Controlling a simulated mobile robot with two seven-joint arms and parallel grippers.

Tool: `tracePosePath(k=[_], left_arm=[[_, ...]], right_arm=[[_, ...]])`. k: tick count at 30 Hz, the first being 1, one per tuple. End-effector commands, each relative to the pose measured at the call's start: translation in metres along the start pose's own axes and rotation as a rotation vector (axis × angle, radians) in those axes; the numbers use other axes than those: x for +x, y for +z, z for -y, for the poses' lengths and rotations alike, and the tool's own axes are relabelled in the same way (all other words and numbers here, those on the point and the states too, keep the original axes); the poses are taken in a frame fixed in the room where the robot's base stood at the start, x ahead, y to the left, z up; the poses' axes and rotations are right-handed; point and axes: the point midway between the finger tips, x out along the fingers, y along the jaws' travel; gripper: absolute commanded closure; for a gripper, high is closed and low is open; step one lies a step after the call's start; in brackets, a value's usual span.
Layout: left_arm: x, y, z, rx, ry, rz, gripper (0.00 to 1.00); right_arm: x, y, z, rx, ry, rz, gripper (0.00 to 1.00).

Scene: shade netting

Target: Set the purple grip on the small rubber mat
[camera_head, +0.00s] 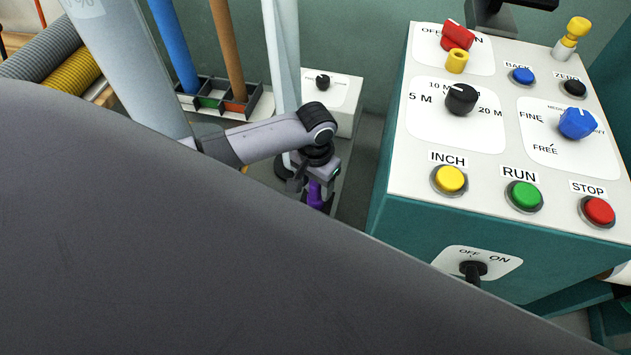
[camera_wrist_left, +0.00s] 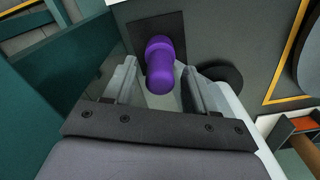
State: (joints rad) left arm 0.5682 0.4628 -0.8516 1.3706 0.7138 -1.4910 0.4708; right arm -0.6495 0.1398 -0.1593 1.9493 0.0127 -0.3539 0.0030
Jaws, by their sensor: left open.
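The purple grip (camera_head: 316,196) shows just below my left gripper (camera_head: 311,181) in the head view. In the left wrist view the purple grip (camera_wrist_left: 160,66) lies between the spread fingers of my left gripper (camera_wrist_left: 158,88), with a gap on each side. Its far end is over the small dark square mat (camera_wrist_left: 142,32). It appears to stand on the mat, though its contact with it is hidden. My left gripper is open around the grip. My right gripper is not in view.
A teal control box (camera_head: 420,170) with buttons and knobs stands close to the right of my left gripper. A compartmented rack (camera_head: 218,98) holds upright tubes behind. In the wrist view, a dark round disc (camera_wrist_left: 222,74) lies right of the mat.

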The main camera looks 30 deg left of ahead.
Motion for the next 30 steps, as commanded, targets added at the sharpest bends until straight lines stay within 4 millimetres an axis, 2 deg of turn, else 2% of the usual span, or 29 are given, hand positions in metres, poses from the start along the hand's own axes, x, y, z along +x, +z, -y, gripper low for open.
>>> tracePosePath(k=[5,15,21,24,26,30], left_arm=[[-0.017,-0.001,0.000,0.000,0.000,-0.003,0.44],[-0.089,-0.001,0.000,0.001,0.000,-0.004,0.44],[-0.115,-0.001,0.000,-0.001,0.000,-0.001,0.44],[-0.117,0.000,-0.002,0.002,0.006,-0.005,0.44],[-0.112,0.002,-0.007,0.009,0.022,-0.016,0.44],[-0.085,0.007,-0.031,0.038,0.104,-0.098,0.44]], right_arm=[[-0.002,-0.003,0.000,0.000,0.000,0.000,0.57],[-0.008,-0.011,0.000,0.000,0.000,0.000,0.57],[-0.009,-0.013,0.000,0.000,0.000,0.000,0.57],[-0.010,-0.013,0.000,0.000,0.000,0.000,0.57],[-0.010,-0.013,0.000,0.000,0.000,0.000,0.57],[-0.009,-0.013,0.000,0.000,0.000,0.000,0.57]])
